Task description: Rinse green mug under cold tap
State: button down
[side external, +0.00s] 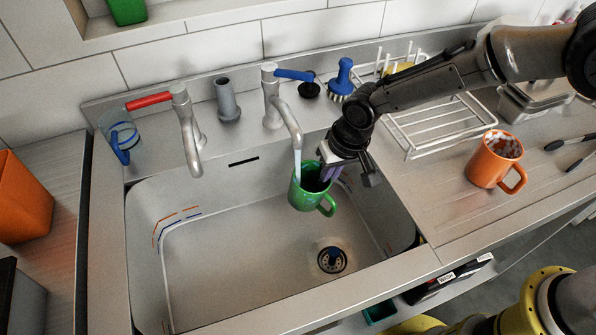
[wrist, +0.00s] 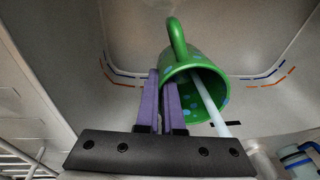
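The green mug (side external: 308,188) hangs above the sink basin, roughly upright, its handle toward the lower right. My gripper (side external: 330,172) is shut on the mug's rim; in the wrist view its purple fingers (wrist: 162,105) pinch the wall of the mug (wrist: 185,65), which has blue spots. The blue-handled tap (side external: 284,105) is directly above the mug. A pale water stream (side external: 298,164) runs from its spout into the mug, and the stream (wrist: 211,105) also shows in the wrist view. The mug's inside bottom is hidden in the side view.
The red-handled tap (side external: 183,125) stands to the left with no stream visible. The sink basin (side external: 235,260) below is empty, with a drain (side external: 332,260). An orange mug (side external: 495,160) stands on the right drainboard near a wire rack (side external: 435,125). A blue-handled glass (side external: 121,137) is at the left.

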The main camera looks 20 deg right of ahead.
jog(key=shift+s+d, duration=0.85)
jog(key=shift+s, duration=0.25)
jog(key=shift+s+d, duration=0.85)
jog(key=shift+s, duration=0.2)
jog(key=s+d+r, duration=0.2)
jog(key=s+r, duration=0.1)
jog(key=r, duration=0.4)
jog(key=shift+d, duration=0.25)
